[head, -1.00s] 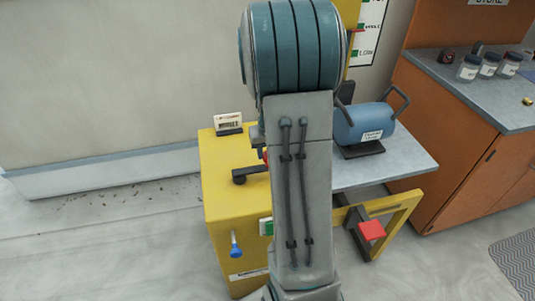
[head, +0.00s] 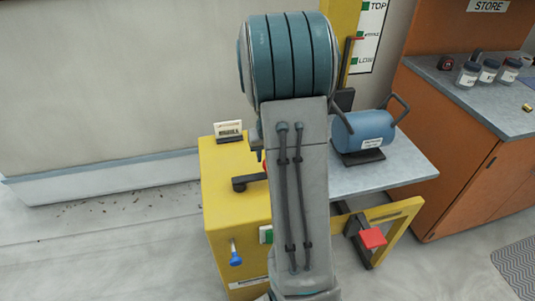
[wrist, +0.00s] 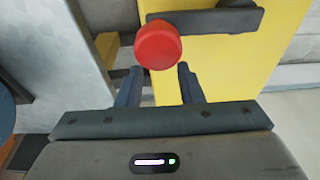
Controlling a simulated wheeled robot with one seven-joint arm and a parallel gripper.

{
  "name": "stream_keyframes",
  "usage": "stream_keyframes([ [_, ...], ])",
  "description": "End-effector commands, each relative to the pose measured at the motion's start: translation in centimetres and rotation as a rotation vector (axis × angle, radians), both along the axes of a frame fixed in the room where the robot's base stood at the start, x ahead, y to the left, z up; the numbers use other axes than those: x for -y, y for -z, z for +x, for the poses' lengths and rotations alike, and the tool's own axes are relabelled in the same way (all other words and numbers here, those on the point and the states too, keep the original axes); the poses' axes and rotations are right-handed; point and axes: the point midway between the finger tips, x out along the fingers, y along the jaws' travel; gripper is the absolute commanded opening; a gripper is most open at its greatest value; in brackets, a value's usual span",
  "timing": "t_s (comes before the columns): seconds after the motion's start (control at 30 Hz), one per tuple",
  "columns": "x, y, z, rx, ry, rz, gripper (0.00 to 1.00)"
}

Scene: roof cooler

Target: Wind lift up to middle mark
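The yellow lift box (head: 232,220) stands left of centre in the head view, with a dark crank arm (head: 249,182) on top. The crank's red knob (wrist: 158,47) shows in the wrist view, just off the fingertips and roughly centred between them. My gripper (wrist: 159,78) is open and empty, its two dark fingers apart. My arm hides most of the knob and the gripper in the head view. The lift platform (head: 405,165) carries a blue tank (head: 365,131). A red pointer (head: 357,38) is close to the middle mark on the scale (head: 370,48); exact alignment is unclear.
A small display (head: 228,130) and a blue-tipped lever (head: 235,256) are on the box. A red pedal (head: 372,238) sits low at the right. An orange store counter (head: 470,150) with jars stands farther right.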

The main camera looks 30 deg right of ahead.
Motion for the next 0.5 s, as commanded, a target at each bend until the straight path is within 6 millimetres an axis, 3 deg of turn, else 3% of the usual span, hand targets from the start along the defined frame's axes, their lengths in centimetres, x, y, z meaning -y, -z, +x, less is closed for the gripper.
stream_keyframes([
  [0.03, -0.01, 0.00, -0.01, 0.000, 0.000, 0.000, 0.48],
  [0.07, 0.00, 0.00, -0.01, 0.000, 0.000, 0.000, 0.56],
  [0.1, -0.01, 0.01, -0.02, 0.000, 0.001, 0.001, 0.58],
  [0.5, -0.09, 0.04, -0.54, 0.000, 0.003, 0.002, 0.58],
])
